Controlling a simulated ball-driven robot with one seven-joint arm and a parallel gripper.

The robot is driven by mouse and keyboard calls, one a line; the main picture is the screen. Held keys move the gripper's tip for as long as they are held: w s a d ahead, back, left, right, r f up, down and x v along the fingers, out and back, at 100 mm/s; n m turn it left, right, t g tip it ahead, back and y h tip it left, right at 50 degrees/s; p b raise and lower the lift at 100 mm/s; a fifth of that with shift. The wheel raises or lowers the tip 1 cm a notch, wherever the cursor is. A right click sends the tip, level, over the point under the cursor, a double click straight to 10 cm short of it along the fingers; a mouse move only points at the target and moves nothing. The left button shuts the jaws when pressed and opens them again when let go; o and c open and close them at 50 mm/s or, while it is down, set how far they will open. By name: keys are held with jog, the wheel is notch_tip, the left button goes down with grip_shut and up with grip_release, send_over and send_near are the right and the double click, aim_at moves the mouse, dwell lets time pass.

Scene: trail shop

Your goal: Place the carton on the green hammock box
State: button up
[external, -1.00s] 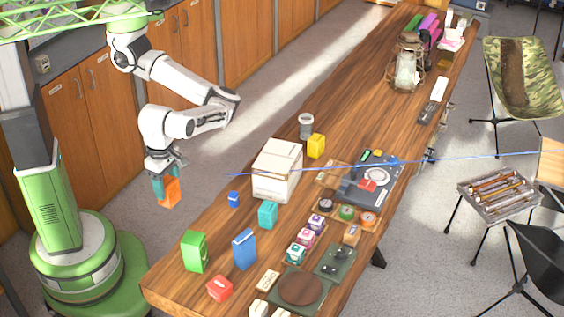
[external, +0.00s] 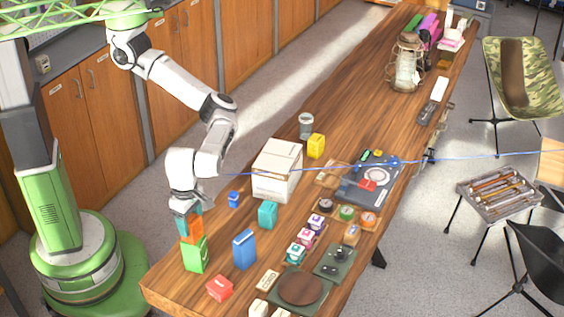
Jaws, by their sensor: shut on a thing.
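The orange carton (external: 191,232) is held in my gripper (external: 189,222), whose teal fingers are shut on it. The green hammock box (external: 196,257) stands upright at the near left end of the wooden table. The carton is directly over the green box in the picture, its lower edge meeting the box's top. I cannot tell whether it rests on the box or hangs just above it. My gripper and the carton hide part of the box's top.
A blue box (external: 244,250) stands just right of the green box, and a red box (external: 219,288) lies in front. A teal box (external: 267,214), a small blue item (external: 233,199) and a large white box (external: 268,184) stand farther back on the table (external: 345,137).

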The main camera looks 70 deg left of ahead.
aim_at(190, 219)
jog(key=shift+f, duration=0.15)
jog(key=o, duration=1.1)
notch_tip(190, 219, up, 12)
jog(key=shift+r+b, duration=0.2)
jog(key=shift+b, duration=0.35)
